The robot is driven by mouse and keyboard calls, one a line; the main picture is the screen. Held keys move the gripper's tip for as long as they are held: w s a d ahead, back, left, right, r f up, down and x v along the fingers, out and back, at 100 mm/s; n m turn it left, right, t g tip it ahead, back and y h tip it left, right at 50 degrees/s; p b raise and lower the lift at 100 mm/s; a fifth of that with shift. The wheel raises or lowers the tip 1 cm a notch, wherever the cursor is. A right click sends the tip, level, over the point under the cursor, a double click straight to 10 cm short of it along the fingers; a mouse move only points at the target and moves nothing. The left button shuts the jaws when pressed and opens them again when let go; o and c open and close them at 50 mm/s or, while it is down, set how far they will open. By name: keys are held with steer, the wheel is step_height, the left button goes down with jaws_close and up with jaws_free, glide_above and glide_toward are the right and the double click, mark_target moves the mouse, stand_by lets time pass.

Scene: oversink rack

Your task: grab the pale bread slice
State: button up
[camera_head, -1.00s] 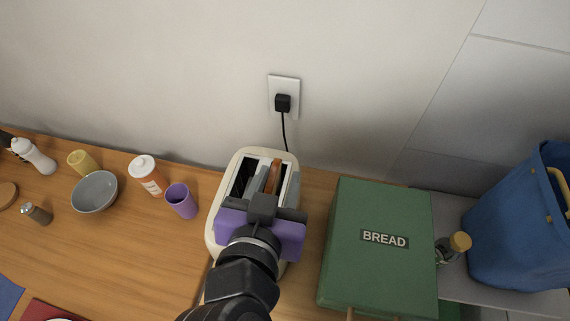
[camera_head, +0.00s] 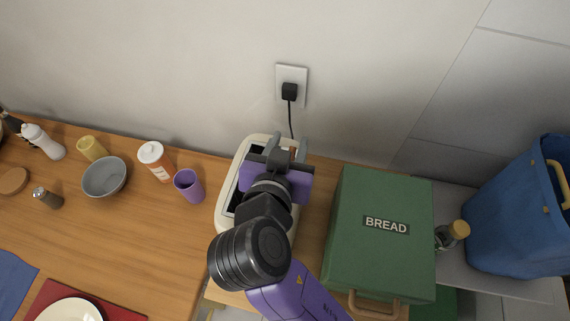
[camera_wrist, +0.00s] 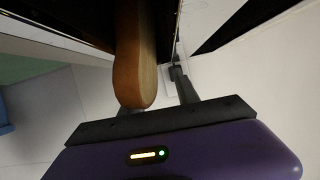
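The bread slice (camera_wrist: 137,55), with a brown crust and a paler tan face, stands upright in a slot of the cream toaster (camera_head: 226,206). In the wrist view it hangs across the upper middle, in front of one finger and hiding part of it. In the head view my gripper (camera_head: 291,147) is over the toaster's far right part, with its two grey fingers apart and a little brown showing between them. In the wrist view the right finger stands clear of the slice, with a visible gap. My wrist and arm hide much of the toaster.
A green bread box (camera_head: 381,225) stands close on the right. A purple cup (camera_head: 189,187), a shaker bottle (camera_head: 156,162) and a grey bowl (camera_head: 104,178) are on the left. A wall outlet with a plug (camera_head: 291,90) is behind. A blue bag (camera_head: 517,215) is far right.

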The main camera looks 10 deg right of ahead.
jaws_close()
